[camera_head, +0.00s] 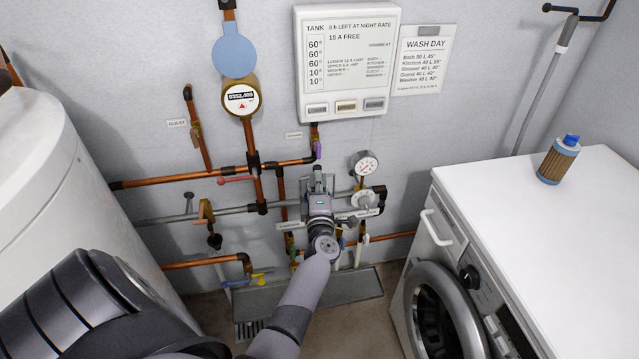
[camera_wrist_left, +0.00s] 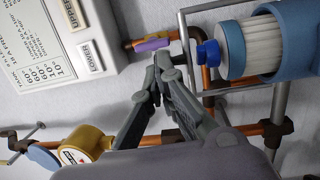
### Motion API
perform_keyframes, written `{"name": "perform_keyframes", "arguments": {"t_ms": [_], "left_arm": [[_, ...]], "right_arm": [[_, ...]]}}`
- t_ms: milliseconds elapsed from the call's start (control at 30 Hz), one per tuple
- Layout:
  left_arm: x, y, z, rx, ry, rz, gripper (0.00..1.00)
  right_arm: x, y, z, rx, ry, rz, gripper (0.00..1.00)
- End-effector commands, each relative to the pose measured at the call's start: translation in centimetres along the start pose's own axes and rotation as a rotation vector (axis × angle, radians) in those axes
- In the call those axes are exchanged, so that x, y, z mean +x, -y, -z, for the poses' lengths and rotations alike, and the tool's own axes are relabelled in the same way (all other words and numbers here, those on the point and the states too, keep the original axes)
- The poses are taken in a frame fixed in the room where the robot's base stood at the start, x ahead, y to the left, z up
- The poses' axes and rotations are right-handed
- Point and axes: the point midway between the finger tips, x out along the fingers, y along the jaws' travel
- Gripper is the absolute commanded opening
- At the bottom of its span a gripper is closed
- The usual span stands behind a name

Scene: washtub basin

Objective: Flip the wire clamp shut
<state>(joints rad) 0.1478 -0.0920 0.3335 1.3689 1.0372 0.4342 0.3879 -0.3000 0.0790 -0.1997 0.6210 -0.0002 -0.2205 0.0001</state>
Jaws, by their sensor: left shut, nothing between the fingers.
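I cannot make out the wire clamp for certain in either view. My left gripper (camera_head: 318,174) is in front of the pipework on the back wall, and its body hides part of the fittings behind it. In the left wrist view its fingers (camera_wrist_left: 164,66) are together with nothing between them. Close to the fingertips there is a blue knob (camera_wrist_left: 208,53). Beside it is a white pleated cartridge (camera_wrist_left: 263,44) with blue ends, to the right of the fingers. My right gripper is in neither view.
A pressure gauge (camera_head: 363,165) is just right of my left gripper. A round meter (camera_head: 240,98) and a control box (camera_head: 346,65) are on the wall above. A white tank (camera_head: 50,190) stands left. A washing machine (camera_head: 560,235) stands right, with a blue-capped cartridge (camera_head: 558,162) on top.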

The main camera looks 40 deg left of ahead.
Motion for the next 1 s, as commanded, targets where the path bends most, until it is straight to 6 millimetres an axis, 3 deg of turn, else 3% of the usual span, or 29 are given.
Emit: {"name": "perform_keyframes", "arguments": {"t_ms": [333, 1000], "left_arm": [[1.05, -0.34, 0.21, 0.0, -0.002, -0.002, 0.0], [1.06, -0.97, -0.07, -0.001, -0.003, -0.008, 0.0]], "right_arm": [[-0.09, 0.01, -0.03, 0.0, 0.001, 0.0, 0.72], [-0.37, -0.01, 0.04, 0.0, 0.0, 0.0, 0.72]]}}
